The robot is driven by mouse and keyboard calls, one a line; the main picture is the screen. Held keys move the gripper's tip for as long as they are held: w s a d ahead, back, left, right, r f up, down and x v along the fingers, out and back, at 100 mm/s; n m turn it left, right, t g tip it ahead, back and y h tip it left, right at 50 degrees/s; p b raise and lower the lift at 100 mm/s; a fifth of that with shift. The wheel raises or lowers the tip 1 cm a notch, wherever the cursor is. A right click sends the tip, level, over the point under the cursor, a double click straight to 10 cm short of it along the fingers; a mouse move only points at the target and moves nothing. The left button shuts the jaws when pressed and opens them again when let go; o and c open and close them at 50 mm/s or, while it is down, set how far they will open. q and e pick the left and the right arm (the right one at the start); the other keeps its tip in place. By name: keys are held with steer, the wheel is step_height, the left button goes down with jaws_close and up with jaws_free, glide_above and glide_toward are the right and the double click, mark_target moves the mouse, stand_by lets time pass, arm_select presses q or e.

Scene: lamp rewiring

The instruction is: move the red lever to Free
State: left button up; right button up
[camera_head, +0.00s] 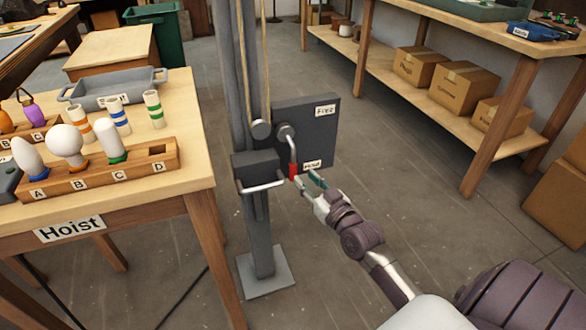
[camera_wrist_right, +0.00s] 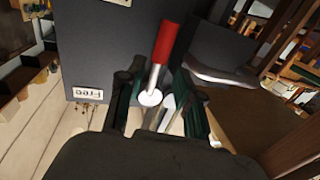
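The red lever (camera_head: 293,171) hangs from a round pivot on the front of a dark plate (camera_head: 318,135). Its red grip points down, beside the lower label (camera_head: 312,165), which seems to read Hold. The Free label (camera_head: 325,110) is at the plate's upper right. In the right wrist view, the red lever (camera_wrist_right: 166,43) is ahead and the Free label (camera_wrist_right: 88,94) is at the left. My right gripper (camera_head: 305,178) is open, its fingertips close to the red grip at its lower right. Contact cannot be told. My left gripper is not in view.
A grey hoist post (camera_head: 257,220) with a box and a crank handle (camera_head: 263,187) stands left of the plate. A wooden table (camera_head: 188,110) with bulbs in a rack is at the left. A shelf (camera_head: 455,120) with cartons is at the right.

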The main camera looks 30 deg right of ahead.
mark_target(295, 169)
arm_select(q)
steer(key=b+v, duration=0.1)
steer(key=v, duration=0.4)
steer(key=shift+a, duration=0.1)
arm_select(e)
steer(key=w, duration=0.7)
steer(key=shift+w+d, duration=0.1)
steer(key=shift+w, duration=0.1)
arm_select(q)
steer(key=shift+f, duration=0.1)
arm_select(e)
jaws_close()
